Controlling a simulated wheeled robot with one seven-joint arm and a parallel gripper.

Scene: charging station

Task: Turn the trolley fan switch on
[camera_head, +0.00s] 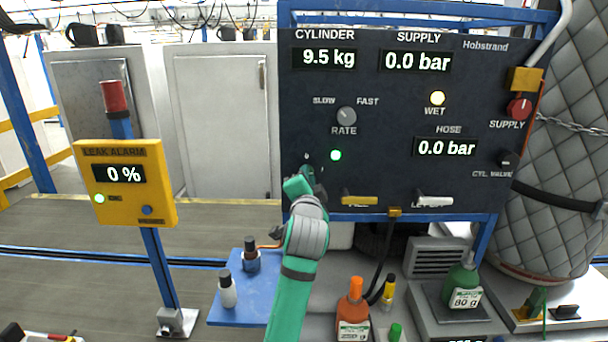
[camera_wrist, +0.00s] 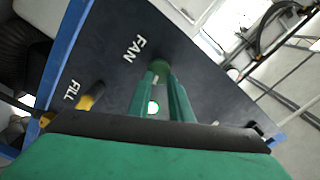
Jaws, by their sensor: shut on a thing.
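The dark control panel (camera_head: 385,120) stands at the centre right. In the wrist view my green fingers (camera_wrist: 163,75) meet the panel beside the FAN label (camera_wrist: 135,48), shut on the switch. The switch's position is not clear. A green lamp (camera_head: 335,155) is lit just right of the switch; it also shows between my fingers in the wrist view (camera_wrist: 153,107).
A rate knob (camera_head: 346,115) sits above. Yellow (camera_head: 360,201) and white (camera_head: 434,202) levers stick out lower right of my gripper. A red supply knob (camera_head: 519,108) is at far right. A yellow leak alarm box (camera_head: 125,205) stands left. Bottles, including an orange-capped one (camera_head: 353,315), stand below.

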